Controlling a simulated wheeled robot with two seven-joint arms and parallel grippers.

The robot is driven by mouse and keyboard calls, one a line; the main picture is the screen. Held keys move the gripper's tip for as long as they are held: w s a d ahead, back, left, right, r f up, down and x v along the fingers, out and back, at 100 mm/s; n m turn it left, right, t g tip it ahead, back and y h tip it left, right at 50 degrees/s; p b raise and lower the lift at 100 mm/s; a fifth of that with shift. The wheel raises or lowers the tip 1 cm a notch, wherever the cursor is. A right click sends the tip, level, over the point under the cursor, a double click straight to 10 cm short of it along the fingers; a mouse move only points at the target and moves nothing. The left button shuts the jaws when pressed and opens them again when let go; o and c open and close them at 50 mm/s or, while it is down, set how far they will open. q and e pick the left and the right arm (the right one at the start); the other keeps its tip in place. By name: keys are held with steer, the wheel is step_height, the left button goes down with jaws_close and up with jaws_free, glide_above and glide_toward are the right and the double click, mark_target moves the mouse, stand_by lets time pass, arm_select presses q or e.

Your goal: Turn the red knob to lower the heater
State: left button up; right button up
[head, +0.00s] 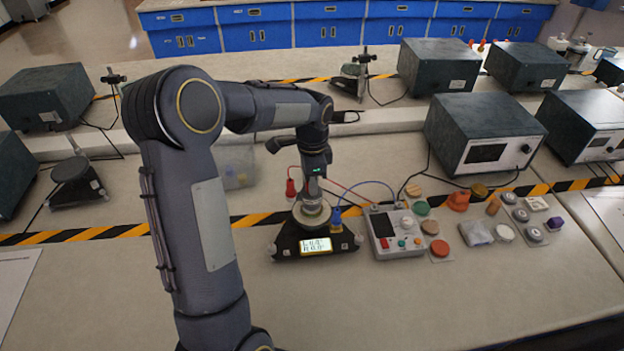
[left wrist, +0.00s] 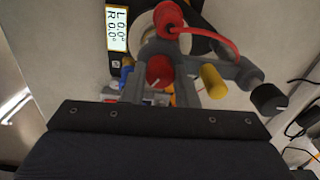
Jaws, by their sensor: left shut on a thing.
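The red knob (left wrist: 160,71) has a pale pointer line and shows between the two fingers of my left gripper (head: 312,197) in the left wrist view. The gripper is shut on it, one finger on each side. In the head view the gripper reaches down onto a black-based device (head: 287,243), and the knob is hidden there. The device's lit display (head: 316,246) also shows in the left wrist view (left wrist: 117,29) and appears to read L 0.0 and R 0.0. I cannot make out a separate heater. My right gripper is not in view.
A red plug (head: 291,187) with a cable is close beside my gripper. A yellow peg (left wrist: 213,81) and a black knob (left wrist: 268,98) are nearby. A grey control box (head: 397,243) stands right of the device, with several loose parts beyond.

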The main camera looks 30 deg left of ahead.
arm_select(q)
steer(key=shift+f, duration=0.1)
steer(key=o, duration=1)
step_height(320, 180, up, 8)
steer(key=shift+f+b, duration=0.1)
steer(key=shift+b, duration=0.25)
